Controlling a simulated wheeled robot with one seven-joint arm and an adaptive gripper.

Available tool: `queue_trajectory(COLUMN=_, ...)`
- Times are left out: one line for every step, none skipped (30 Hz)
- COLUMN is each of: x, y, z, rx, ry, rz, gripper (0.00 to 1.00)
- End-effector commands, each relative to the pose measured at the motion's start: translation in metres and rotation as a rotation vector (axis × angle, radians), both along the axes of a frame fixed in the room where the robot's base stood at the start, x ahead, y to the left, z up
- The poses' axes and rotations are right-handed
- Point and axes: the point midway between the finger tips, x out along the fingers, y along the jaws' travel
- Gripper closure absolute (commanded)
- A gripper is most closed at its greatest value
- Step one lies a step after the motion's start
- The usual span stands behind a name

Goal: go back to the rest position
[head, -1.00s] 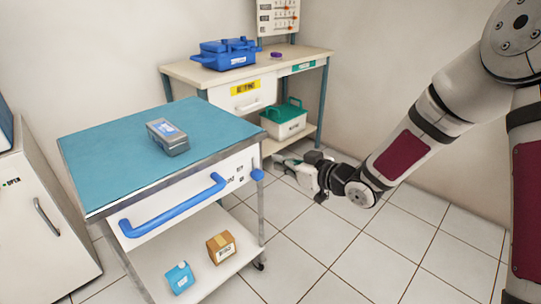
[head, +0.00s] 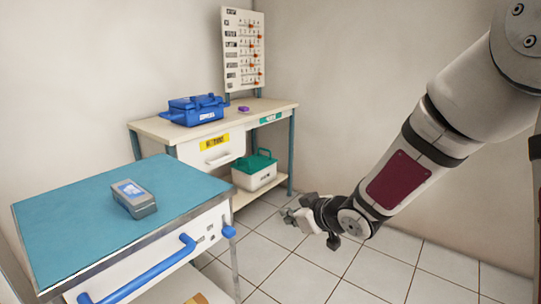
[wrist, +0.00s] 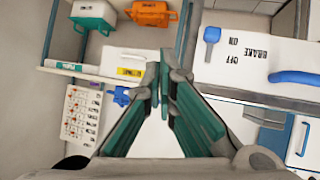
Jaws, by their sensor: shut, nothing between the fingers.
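My gripper (head: 292,217) is shut and empty. In the head view it hangs in the air at the end of my arm, right of the blue-topped cart (head: 70,225) and in front of the back table (head: 280,107). In the wrist view the fingers of my gripper (wrist: 163,82) come together in the middle with nothing between them. Behind them show the cart's white front with its brake marking (wrist: 240,60) and the back table's drawer with a yellow label (wrist: 130,72).
A grey box (head: 134,198) lies on the cart, whose blue handle (head: 150,270) sticks out in front. A blue case (head: 195,110) and a purple item (head: 244,108) stand on the back table. A green-lidded box (head: 255,172) sits on its lower shelf. The tiled floor (head: 330,262) is clear.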

Motion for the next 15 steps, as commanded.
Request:
queue_trajectory(x=-0.006, y=-0.017, z=0.012, rx=-0.06, ry=0.016, rz=-0.054, gripper=1.0)
queue_trajectory(x=-0.011, y=-0.029, z=0.016, rx=-0.093, ry=0.033, rz=-0.089, gripper=1.0)
queue_trajectory(x=-0.018, y=-0.044, z=0.022, rx=-0.134, ry=0.058, rz=-0.138, gripper=1.0)
queue_trajectory(x=-0.025, y=-0.055, z=0.027, rx=-0.162, ry=0.076, rz=-0.173, gripper=1.0)
queue_trajectory(x=-0.032, y=-0.065, z=0.032, rx=-0.187, ry=0.096, rz=-0.209, gripper=1.0)
queue_trajectory(x=-0.043, y=-0.08, z=0.037, rx=-0.217, ry=0.127, rz=-0.258, gripper=1.0)
queue_trajectory(x=-0.053, y=-0.089, z=0.042, rx=-0.237, ry=0.147, rz=-0.293, gripper=1.0)
queue_trajectory(x=-0.063, y=-0.099, z=0.047, rx=-0.255, ry=0.17, rz=-0.328, gripper=1.0)
queue_trajectory(x=-0.077, y=-0.111, z=0.053, rx=-0.276, ry=0.203, rz=-0.374, gripper=1.0)
queue_trajectory(x=-0.089, y=-0.12, z=0.057, rx=-0.289, ry=0.228, rz=-0.409, gripper=1.0)
queue_trajectory(x=-0.101, y=-0.127, z=0.061, rx=-0.299, ry=0.255, rz=-0.441, gripper=1.0)
queue_trajectory(x=-0.119, y=-0.137, z=0.066, rx=-0.311, ry=0.291, rz=-0.484, gripper=1.0)
queue_trajectory(x=-0.132, y=-0.143, z=0.07, rx=-0.318, ry=0.32, rz=-0.513, gripper=1.0)
queue_trajectory(x=-0.147, y=-0.149, z=0.073, rx=-0.322, ry=0.349, rz=-0.542, gripper=1.0)
queue_trajectory(x=-0.166, y=-0.155, z=0.077, rx=-0.324, ry=0.391, rz=-0.579, gripper=1.0)
